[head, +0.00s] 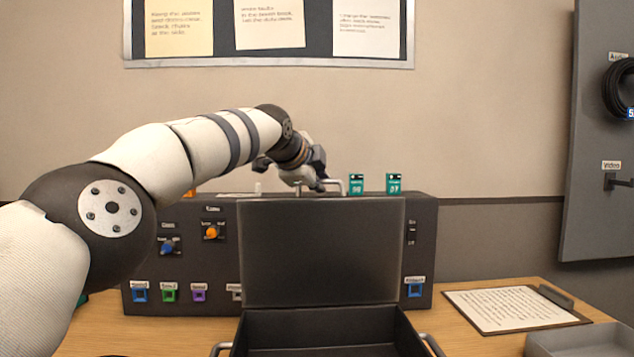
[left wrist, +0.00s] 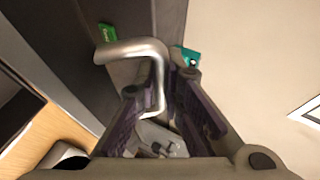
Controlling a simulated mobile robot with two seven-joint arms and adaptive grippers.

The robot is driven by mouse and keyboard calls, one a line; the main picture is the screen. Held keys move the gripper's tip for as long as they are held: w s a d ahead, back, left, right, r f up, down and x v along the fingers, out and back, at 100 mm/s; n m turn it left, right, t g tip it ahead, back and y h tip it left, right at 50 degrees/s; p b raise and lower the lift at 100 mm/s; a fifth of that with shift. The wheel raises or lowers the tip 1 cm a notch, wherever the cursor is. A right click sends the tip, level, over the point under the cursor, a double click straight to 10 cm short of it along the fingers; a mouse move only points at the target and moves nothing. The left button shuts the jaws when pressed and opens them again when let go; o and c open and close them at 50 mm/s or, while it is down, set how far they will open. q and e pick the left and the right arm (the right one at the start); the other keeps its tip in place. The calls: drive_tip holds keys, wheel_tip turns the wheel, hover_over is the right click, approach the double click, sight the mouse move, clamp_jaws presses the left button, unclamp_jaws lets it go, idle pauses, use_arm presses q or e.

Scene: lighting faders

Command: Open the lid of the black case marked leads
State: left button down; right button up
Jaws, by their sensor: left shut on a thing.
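The black case (head: 320,335) stands on the table at the front middle, its near part cut off by the frame. Its lid (head: 320,255) is raised and stands roughly upright at the back, so the dark inside shows. No leads label shows. A bent silver handle (head: 341,182) rises at the lid's top edge; it also shows in the left wrist view (left wrist: 133,50). My left gripper (head: 318,182) is behind the lid's top edge, shut on the handle, which passes between its fingers in the left wrist view (left wrist: 160,85). My right gripper is out of view.
A dark control panel (head: 180,260) with knobs and coloured buttons stands behind the case. Two teal tags (head: 393,184) stick up on its top. A clipboard (head: 512,309) and a grey tray (head: 590,340) lie to the right. A board with a cable coil (head: 617,88) is at far right.

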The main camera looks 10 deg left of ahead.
use_arm(q)
drive_tip(key=shift+s+d, duration=0.1)
drive_tip(key=c, duration=2)
unclamp_jaws()
drive_tip(key=shift+o, duration=0.2)
drive_tip(key=shift+r, duration=0.1)
drive_tip(key=v, duration=1.2)
